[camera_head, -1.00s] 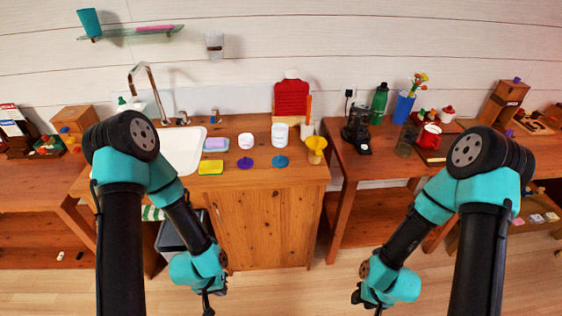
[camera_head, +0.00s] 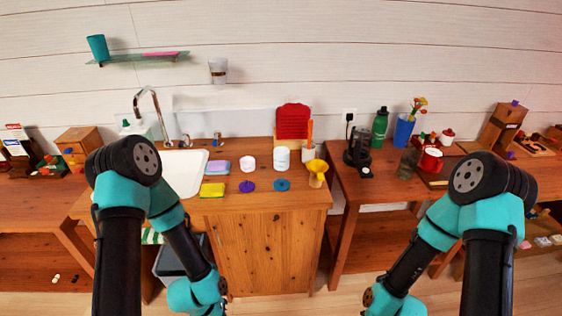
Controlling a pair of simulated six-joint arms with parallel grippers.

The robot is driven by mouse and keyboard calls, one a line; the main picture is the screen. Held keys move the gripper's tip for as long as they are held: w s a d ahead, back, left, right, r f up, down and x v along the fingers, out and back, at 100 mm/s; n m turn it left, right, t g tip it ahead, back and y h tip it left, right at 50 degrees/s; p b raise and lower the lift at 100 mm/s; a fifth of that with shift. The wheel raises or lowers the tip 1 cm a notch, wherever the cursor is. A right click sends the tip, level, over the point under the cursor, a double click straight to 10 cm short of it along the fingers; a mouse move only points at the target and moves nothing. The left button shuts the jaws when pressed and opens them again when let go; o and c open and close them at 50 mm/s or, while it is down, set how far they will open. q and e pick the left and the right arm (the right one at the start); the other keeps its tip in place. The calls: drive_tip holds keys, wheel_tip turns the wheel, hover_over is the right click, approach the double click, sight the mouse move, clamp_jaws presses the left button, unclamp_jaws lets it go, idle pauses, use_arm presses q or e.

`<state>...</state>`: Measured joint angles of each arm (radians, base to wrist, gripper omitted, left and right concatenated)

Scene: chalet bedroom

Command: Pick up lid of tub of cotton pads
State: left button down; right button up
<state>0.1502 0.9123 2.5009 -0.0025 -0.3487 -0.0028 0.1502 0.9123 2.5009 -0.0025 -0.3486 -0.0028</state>
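Two white tubs stand on the wooden sink counter: a short one (camera_head: 249,163) and a taller one (camera_head: 282,157). A purple lid-like disc (camera_head: 247,186) lies on the counter in front of the short tub. A blue lid-like disc (camera_head: 282,185) lies in front of the taller tub. Both discs have a small raised middle and lie apart from the tubs. I cannot tell which tub holds cotton pads; their contents are too small to make out. My left and right gripper fingers are below the picture's lower edge. Both forearms hang in front of the counter, well away from the discs.
A yellow sponge (camera_head: 212,190), a soap dish (camera_head: 217,167) and the sink (camera_head: 184,172) are left of the discs. A yellow funnel-shaped thing (camera_head: 316,172) stands to the right. The counter's front strip (camera_head: 265,203) is clear.

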use_arm(q)
unclamp_jaws()
idle(0.8)
